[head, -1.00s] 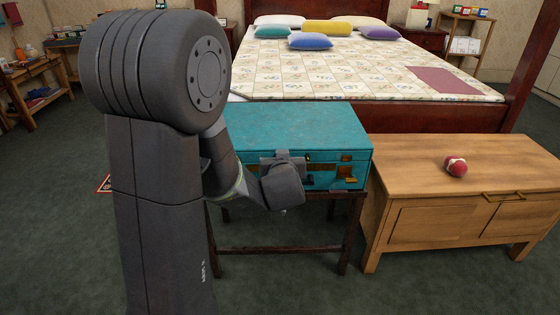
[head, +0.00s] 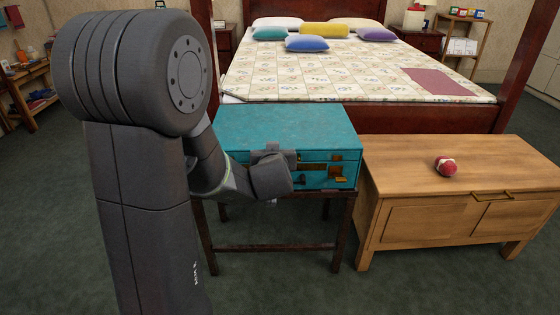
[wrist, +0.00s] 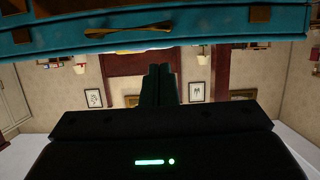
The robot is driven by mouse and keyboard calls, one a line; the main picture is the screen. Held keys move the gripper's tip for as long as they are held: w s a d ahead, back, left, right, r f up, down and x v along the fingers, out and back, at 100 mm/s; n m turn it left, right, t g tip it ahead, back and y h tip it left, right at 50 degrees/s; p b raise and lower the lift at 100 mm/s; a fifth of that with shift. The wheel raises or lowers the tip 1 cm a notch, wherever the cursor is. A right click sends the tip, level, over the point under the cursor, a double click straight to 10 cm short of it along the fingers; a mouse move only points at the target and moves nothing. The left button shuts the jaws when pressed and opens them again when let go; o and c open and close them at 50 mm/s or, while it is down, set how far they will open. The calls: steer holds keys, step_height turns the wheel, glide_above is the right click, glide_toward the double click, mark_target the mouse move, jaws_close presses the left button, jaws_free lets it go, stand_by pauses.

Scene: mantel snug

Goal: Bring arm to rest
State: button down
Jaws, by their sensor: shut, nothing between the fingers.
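My arm is folded in the left half of the head view, with its wrist bent in front of a teal suitcase (head: 290,130). The suitcase lies closed on a dark stand (head: 270,248). My gripper shows in the wrist view (wrist: 159,72) with its two dark fingers together and nothing between them. The suitcase's teal side, with a brass handle and fittings, fills the top of the wrist view (wrist: 200,38). In the head view the fingers are hidden behind the wrist. I cannot tell whether the gripper touches the suitcase.
A bed (head: 350,75) with several pillows is behind. Green carpet (head: 450,290) is clear in front.

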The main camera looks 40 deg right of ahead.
steer(key=s+a+f, duration=0.4)
steer(key=s+a, duration=0.1)
steer(key=s, duration=0.1)
steer(key=shift+s+a+f, duration=0.2)
steer(key=shift+s+f, duration=0.05)
